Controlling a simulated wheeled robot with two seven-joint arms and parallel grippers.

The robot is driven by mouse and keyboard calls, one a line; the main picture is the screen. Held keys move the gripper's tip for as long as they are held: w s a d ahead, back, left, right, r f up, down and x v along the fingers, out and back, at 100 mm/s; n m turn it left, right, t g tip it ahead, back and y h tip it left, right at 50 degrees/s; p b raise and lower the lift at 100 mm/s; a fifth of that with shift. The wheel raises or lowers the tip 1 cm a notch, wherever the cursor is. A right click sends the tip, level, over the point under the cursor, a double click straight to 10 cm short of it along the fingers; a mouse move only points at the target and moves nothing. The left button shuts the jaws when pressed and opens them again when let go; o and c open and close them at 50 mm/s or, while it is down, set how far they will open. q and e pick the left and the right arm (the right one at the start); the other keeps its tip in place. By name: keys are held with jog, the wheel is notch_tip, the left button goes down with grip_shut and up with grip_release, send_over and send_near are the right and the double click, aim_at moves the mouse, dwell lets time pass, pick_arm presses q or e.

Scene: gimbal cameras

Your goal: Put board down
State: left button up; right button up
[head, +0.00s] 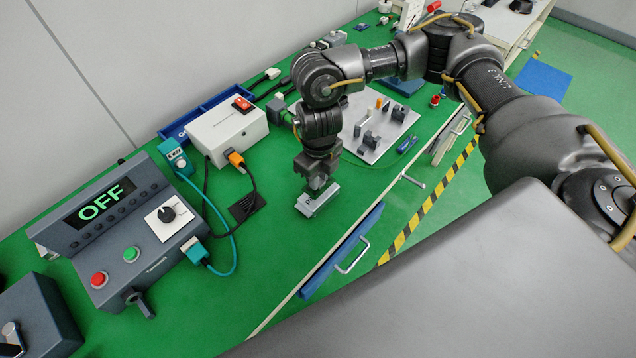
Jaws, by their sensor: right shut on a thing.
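My right gripper (318,183) points down over the green bench, near its front edge. My left gripper is not in view.
A control box with an "OFF" display (103,201) stands on the left. A white box with a red switch (226,132) and cables stands behind the gripper. A dark square pad (247,207) lies left of it. Bare green bench (262,265) lies front left.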

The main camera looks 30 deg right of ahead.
jog(key=shift+a+f, duration=0.15)
jog(key=shift+f, duration=1.65)
jog(key=shift+f, duration=0.15)
jog(key=o, duration=0.8)
jog(key=shift+r, duration=0.4)
notch_tip(320, 180, up, 12)
jog(key=shift+f, duration=0.2)
